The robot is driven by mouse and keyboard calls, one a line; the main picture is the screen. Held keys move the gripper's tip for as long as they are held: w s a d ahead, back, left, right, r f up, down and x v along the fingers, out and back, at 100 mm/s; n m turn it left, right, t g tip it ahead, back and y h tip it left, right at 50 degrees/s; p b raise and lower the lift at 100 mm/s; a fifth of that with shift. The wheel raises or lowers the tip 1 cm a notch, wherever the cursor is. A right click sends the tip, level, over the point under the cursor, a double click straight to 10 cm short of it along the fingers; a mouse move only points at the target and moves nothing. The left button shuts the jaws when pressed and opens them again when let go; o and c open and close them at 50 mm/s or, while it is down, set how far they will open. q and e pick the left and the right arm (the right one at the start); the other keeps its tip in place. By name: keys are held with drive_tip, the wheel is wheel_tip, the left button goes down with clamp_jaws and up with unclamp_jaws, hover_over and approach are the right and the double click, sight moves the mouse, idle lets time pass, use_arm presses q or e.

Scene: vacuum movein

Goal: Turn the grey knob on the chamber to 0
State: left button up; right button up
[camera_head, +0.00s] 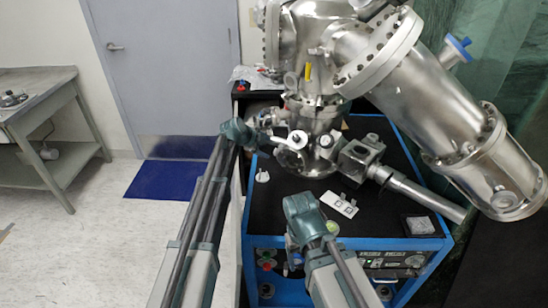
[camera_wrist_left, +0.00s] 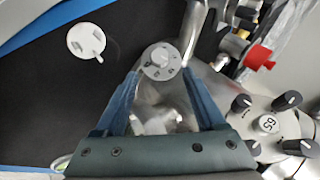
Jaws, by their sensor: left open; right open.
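The steel chamber (camera_head: 305,95) stands on the black top of the blue-framed cart. A round grey knob (camera_head: 297,139) shows low on its front. In the left wrist view a grey knob (camera_wrist_left: 160,60) with dark marks on its face lies just ahead of the fingertips; its setting is not readable. My left gripper (camera_head: 268,132) is beside the chamber's left side. In the left wrist view this gripper (camera_wrist_left: 159,76) is open, with one finger to each side below the knob and nothing clearly held. My right gripper (camera_head: 293,247) is open over the cart's front edge.
A white disc (camera_wrist_left: 86,40) lies on the black cart top (camera_head: 275,210). A plate with several black knobs (camera_wrist_left: 288,98) and a red fitting (camera_wrist_left: 258,57) are right of the left gripper. White square pieces (camera_head: 339,204) lie on the cart. Open floor is at left.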

sight(275, 152)
use_arm(q)
drive_tip(key=b+x, duration=0.5)
drive_tip(key=x, duration=0.3)
drive_tip(key=shift+w+f, duration=0.15)
clamp_jaws()
